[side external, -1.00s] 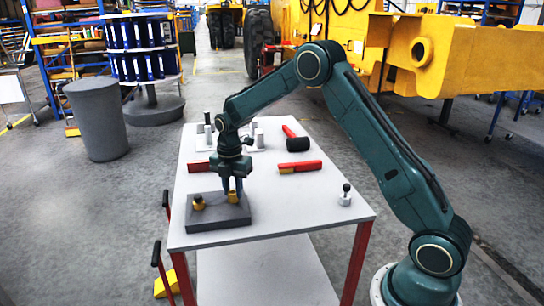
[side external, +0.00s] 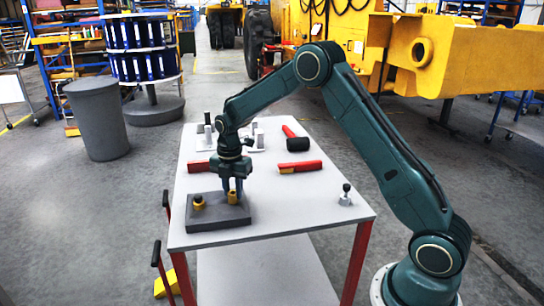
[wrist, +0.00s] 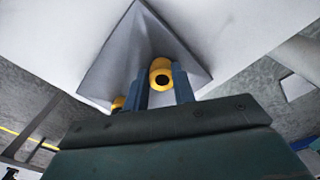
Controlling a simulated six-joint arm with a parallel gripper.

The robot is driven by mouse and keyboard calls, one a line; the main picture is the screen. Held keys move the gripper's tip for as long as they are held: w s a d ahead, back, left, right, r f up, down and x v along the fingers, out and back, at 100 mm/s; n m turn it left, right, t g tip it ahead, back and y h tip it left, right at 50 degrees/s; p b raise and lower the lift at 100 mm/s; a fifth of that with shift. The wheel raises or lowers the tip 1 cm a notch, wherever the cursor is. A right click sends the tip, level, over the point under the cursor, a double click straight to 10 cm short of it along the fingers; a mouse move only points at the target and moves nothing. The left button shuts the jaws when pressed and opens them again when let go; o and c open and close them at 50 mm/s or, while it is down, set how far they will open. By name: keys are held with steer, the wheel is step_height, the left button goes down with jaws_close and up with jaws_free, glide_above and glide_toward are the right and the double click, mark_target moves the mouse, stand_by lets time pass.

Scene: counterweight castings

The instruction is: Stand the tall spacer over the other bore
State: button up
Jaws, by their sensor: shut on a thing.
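A dark grey casting block (side external: 213,224) lies flat near the front left of the table; it also shows in the wrist view (wrist: 115,58). My gripper (side external: 233,190) points down over the block's right part. Its fingers (wrist: 163,88) are shut on a yellow spacer (side external: 233,198), whose round end with a dark hole (wrist: 160,74) faces the wrist camera. The spacer's lower end is at the block's top; I cannot tell if it touches. A second yellow piece (side external: 198,204) with a dark top stands on the block's left part, partly hidden in the wrist view (wrist: 118,103). The bores are hidden.
A white piece with a black knob (side external: 345,196) stands at the table's right. A red-handled mallet (side external: 298,144) and a red tool (side external: 300,167) lie behind the block. Several grey posts (side external: 207,132) stand at the back left. The table's front middle (side external: 290,212) is clear.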

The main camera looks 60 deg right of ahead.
steer(key=shift+f, duration=0.3)
steer(key=o, duration=1.1)
step_height(320, 180, up, 14)
stand_by(0.4)
steer(key=shift+r, duration=0.1)
step_height(320, 180, up, 7)
stand_by(1.2)
